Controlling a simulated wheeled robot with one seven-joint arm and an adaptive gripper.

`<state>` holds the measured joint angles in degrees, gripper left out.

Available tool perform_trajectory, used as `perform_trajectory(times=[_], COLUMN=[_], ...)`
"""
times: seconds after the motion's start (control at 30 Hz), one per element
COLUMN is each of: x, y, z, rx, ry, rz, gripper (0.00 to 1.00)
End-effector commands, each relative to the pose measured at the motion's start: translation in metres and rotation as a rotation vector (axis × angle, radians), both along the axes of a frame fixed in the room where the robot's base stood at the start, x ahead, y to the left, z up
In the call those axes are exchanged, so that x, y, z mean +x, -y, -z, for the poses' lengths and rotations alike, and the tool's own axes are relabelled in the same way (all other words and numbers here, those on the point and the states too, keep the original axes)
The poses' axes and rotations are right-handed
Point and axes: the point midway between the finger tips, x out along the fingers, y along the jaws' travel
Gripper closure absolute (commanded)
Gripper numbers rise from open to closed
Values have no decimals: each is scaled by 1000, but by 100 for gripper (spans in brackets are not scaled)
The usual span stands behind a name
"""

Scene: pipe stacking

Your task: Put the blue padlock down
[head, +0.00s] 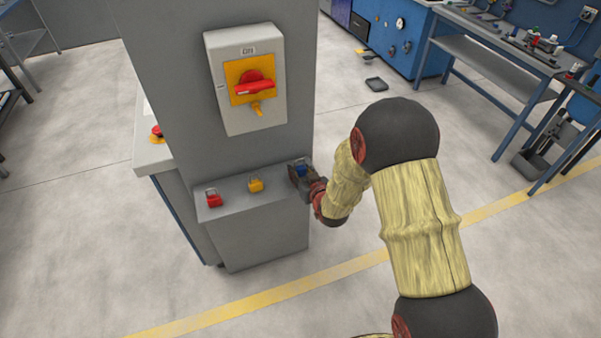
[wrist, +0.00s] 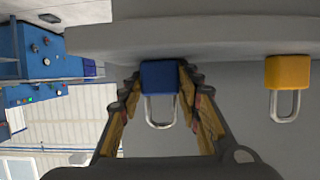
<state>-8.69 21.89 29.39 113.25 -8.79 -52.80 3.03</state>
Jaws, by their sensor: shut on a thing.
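The blue padlock (wrist: 158,78) sits between the two fingers of my gripper (wrist: 160,85), which is shut on its body. In the wrist view its silver shackle shows below the body, in the inverted-looking picture. In the head view the blue padlock (head: 301,170) is at the right end of the grey ledge (head: 232,190), partly hidden by my gripper (head: 302,178). It is at the ledge surface or very close to it; I cannot tell whether it touches. A yellow padlock (head: 255,185) and a red padlock (head: 212,198) stand to its left on the ledge.
A grey switch box (head: 245,80) with a red handle on a yellow plate is on the cabinet above the ledge. A side table with a red button (head: 156,132) is at the left. Workbenches (head: 500,45) stand at the far right. The floor between is mostly open.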

Motion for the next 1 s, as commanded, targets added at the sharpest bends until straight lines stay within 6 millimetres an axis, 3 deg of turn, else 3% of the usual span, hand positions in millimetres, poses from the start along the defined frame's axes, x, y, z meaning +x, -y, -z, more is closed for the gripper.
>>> perform_trajectory(times=[0.03, 0.23, 0.27, 0.53, 0.83, 1.0], x=[-3, -5, -5, -8, -9, -9], y=[1, 1, 1, 1, 1, 1], z=[9, 15, 15, 20, 21, 12], rx=[-4, -6, -5, -7, -9, -8], ry=[-12, -20, -22, -30, -33, -32], rz=[0, 0, 0, -1, -2, -3], gripper=[93, 93, 64, 49, 48, 48])
